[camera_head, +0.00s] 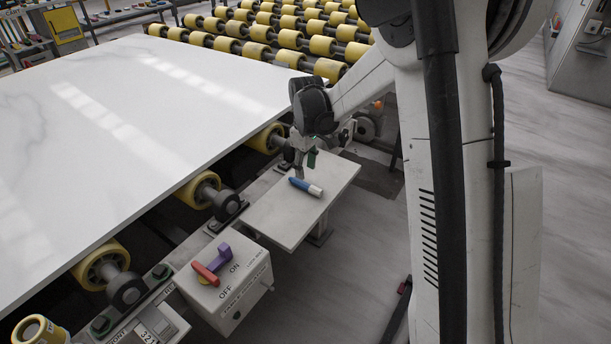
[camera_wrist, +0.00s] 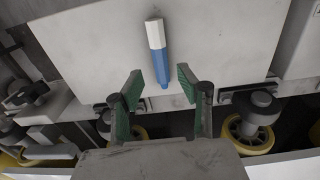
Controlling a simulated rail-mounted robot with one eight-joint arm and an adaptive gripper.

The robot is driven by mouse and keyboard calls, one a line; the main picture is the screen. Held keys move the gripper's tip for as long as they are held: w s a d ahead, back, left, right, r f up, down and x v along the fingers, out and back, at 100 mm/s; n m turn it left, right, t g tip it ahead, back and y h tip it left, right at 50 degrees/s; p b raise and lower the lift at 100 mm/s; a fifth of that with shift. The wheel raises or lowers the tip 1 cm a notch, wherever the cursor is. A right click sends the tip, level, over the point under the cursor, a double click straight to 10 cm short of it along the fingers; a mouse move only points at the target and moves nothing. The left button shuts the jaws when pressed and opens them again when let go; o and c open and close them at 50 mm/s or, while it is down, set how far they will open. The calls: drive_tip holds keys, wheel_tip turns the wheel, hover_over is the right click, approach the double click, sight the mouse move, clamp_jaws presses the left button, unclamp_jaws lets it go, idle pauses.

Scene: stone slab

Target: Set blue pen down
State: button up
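The blue pen (camera_head: 305,187) has a blue body and a white end. It lies on a small pale side shelf (camera_head: 285,222) beside the stone slab. In the wrist view the pen (camera_wrist: 158,52) lies ahead of my gripper (camera_wrist: 160,92), with its blue tip near the gap between the fingers. The two green-padded fingers are spread apart with nothing between them. In the head view my gripper (camera_head: 307,160) is just behind the pen, close to the shelf; its fingers are small and partly hard to make out there.
A large white stone slab (camera_head: 130,110) rests on yellow rollers (camera_head: 205,190) to the left. A control box (camera_head: 225,285) with a red and purple switch handle stands in front of the shelf. The shelf around the pen is clear.

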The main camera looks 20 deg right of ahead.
sight(306, 184)
wheel_tip(306, 184, up, 7)
drive_tip(key=p, duration=0.1)
drive_tip(key=s+r+m+t, duration=0.3)
drive_tip(key=s+r+m, duration=0.1)
drive_tip(key=s+r, duration=0.95)
drive_tip(key=s+f+m+t, duration=0.2)
drive_tip(key=s+m+t, duration=0.2)
drive_tip(key=s, duration=1.3)
drive_tip(key=shift+s+d+f, duration=0.15)
drive_tip(key=shift+s+f, duration=0.15)
drive_tip(key=shift+s, duration=0.1)
drive_tip(key=shift+r+p, duration=1.15)
drive_tip(key=shift+p, duration=0.05)
